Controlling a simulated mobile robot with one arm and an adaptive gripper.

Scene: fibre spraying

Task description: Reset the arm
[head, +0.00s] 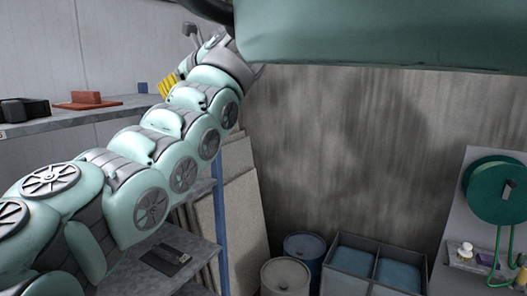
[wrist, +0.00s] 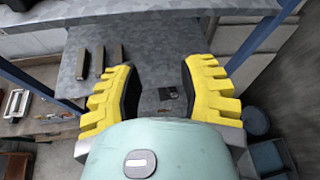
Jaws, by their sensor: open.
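My gripper (wrist: 158,88) has yellow toothed fingers with dark inner pads. In the wrist view the fingers stand wide apart with nothing held between them. In the head view my pale green arm reaches up from the lower left, and a bit of my yellow gripper (head: 168,85) shows behind its upper end, mostly hidden. The gripper is above a grey metal shelf (wrist: 170,50) in the wrist view.
A red-brown trowel-like tool (head: 88,100) and a black case (head: 24,110) lie on the shelf at left. Boards (head: 240,215) lean on the wall. Barrels (head: 285,277), a bin of blue contents (head: 352,262) and a green hose reel (head: 497,190) stand right. Blue posts (wrist: 250,40) flank the shelf.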

